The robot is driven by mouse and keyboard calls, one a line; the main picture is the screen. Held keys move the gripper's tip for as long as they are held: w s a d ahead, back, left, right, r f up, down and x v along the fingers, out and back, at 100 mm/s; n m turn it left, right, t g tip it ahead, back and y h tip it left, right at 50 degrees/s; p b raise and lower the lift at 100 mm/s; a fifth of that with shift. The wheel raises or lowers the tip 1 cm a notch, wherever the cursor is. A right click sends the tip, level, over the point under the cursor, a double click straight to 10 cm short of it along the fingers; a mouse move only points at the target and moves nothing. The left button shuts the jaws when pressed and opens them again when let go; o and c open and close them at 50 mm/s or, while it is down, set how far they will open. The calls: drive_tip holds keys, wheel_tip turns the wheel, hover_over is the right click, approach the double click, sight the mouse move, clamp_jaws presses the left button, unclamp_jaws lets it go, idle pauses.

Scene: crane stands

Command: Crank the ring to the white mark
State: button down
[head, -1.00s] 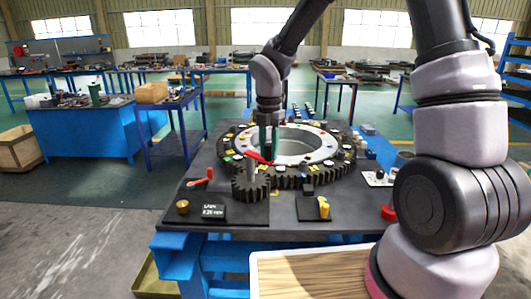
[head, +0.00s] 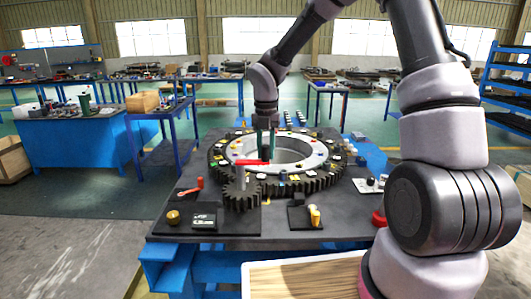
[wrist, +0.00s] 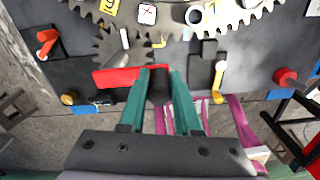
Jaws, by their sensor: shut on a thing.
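My gripper (head: 265,150) is shut on the dark handle (wrist: 158,86) at the end of the red crank arm (head: 250,162). In the wrist view the green fingers stand either side of the handle, and the red arm (wrist: 118,77) runs left from it. The crank sits above the small dark pinion gear (head: 240,192), which meets the teeth of the large dark ring (head: 325,183). The ring carries several coloured and white tags around a pale inner rim. A white tag (wrist: 147,14) shows near the pinion; I cannot tell which is the white mark.
A red lever (head: 190,190), a brass knob (head: 173,217) and a small display box (head: 204,220) stand left on the dark table. A yellow handle (head: 315,215) stands front right, with a red knob (head: 378,217) beyond it. A wooden top (head: 310,280) lies in front.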

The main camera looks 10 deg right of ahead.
drive_tip(key=shift+w+a, duration=0.1)
drive_tip(key=shift+w, duration=0.35)
idle(0.4)
drive_tip(key=c, duration=0.6)
unclamp_jaws()
drive_tip(key=shift+r, duration=0.1)
wheel_tip(320, 180, up, 11)
drive_tip(key=shift+f, duration=0.2)
